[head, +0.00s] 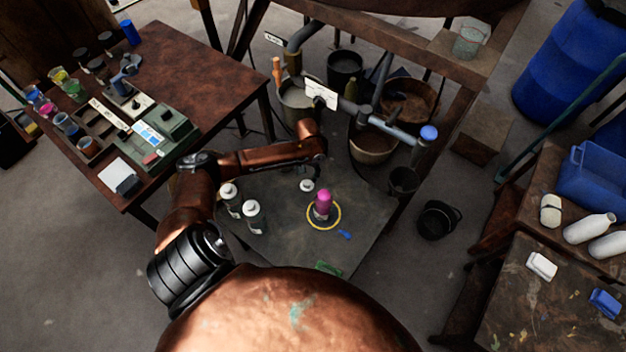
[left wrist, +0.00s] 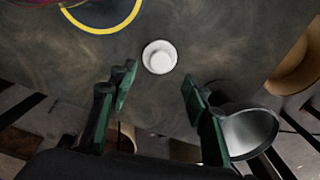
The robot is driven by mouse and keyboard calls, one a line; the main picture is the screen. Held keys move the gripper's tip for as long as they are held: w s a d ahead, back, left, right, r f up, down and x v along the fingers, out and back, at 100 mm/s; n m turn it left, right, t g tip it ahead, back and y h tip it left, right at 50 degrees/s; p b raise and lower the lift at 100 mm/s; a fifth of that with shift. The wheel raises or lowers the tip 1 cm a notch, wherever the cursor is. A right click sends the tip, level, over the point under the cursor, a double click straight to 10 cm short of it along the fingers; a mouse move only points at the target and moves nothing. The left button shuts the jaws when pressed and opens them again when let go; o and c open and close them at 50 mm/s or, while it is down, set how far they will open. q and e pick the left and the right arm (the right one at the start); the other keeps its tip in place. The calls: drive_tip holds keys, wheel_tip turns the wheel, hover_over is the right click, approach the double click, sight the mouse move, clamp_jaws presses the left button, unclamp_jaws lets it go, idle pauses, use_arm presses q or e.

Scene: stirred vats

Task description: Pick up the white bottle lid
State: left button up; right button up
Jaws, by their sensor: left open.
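The white bottle lid (head: 307,185) lies on the dark small table (head: 280,215). It also shows as a round white disc in the left wrist view (left wrist: 159,57). My left gripper (head: 309,148) hangs over the table's back edge, behind the lid; its fingers are hard to make out there. In the left wrist view my left gripper (left wrist: 160,95) has two dark green fingers spread wide with nothing between them. The lid is beyond the fingertips, roughly centred between them, and not touched. My right gripper is not in view.
A pink bottle (head: 323,203) stands inside a yellow ring (head: 338,222) right of the lid. Two white-capped bottles (head: 253,217) (head: 230,199) stand to its left. A small blue item (head: 345,235) lies at front right. Buckets (head: 372,146) and pipes are behind the table.

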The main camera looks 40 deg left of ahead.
sight(307, 182)
use_arm(q)
drive_tip(key=f, duration=0.1)
drive_tip(key=f+b, duration=0.1)
drive_tip(key=shift+w+d+f, duration=0.1)
drive_tip(key=shift+d+f, duration=0.1)
drive_tip(key=shift+f, duration=0.2)
drive_tip(key=f, duration=0.1)
drive_tip(key=f+b, duration=0.2)
drive_tip(key=shift+a+f, duration=0.25)
drive_tip(key=shift+f, duration=0.45)
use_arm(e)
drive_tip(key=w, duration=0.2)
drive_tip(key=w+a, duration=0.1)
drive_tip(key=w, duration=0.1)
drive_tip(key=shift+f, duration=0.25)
use_arm(q)
drive_tip(key=shift+c, duration=0.4)
drive_tip(key=c, duration=0.9)
drive_tip(key=shift+o, duration=0.2)
drive_tip(key=shift+r, duration=0.1)
